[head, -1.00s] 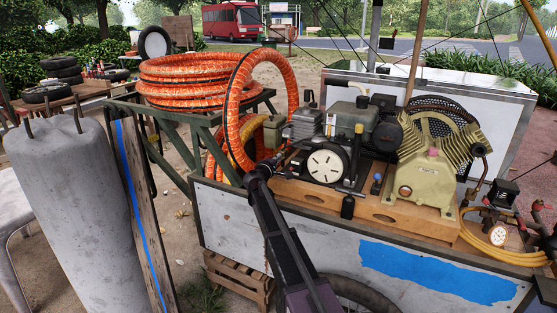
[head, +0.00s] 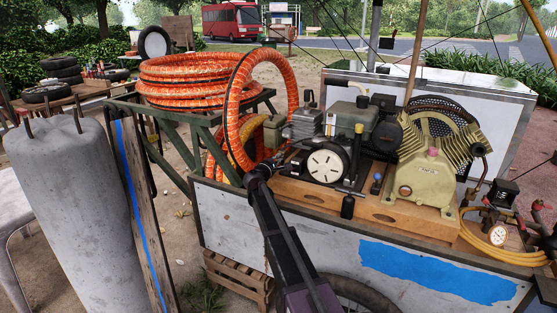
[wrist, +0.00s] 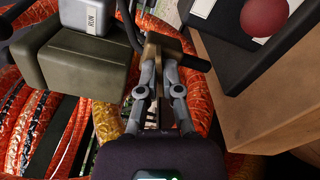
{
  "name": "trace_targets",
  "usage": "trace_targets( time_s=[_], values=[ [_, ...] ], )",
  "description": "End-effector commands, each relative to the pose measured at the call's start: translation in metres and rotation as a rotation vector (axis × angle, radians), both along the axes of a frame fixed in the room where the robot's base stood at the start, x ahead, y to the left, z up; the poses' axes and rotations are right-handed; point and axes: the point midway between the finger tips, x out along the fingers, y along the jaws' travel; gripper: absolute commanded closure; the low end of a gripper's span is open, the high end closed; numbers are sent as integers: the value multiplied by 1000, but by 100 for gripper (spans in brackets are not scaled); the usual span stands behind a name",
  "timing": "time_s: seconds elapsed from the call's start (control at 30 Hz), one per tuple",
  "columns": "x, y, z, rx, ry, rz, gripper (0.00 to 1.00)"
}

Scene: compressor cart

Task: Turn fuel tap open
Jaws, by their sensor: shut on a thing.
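My gripper (wrist: 162,72) is at the left end of the engine (head: 327,160) on the cart. In the wrist view its two grey fingers are shut on a small brownish, brass-coloured part, which looks like the fuel tap (wrist: 154,48). A dark bar reaches from there to the right, and I cannot tell whether it is the tap's lever. The fingers hide part of the tap, so its turned position is unclear. In the head view my gripper (head: 277,161) is small and dark, and the tap cannot be made out.
An olive box-shaped part (wrist: 85,65) is close to the left of my fingers. A wooden base (wrist: 240,90) and a dark block with a red ball are close on the right. Orange hose (head: 240,125) loops behind my gripper. The yellow-green compressor (head: 425,170) stands farther right.

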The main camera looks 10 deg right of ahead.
Motion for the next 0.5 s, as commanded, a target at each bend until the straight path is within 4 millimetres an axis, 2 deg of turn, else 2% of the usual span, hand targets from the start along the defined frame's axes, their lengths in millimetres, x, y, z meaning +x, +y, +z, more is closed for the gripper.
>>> trace_targets(
  time_s=[0.5],
  values=[
    [0,-1,0,-395,289,-3,100]
  ],
)
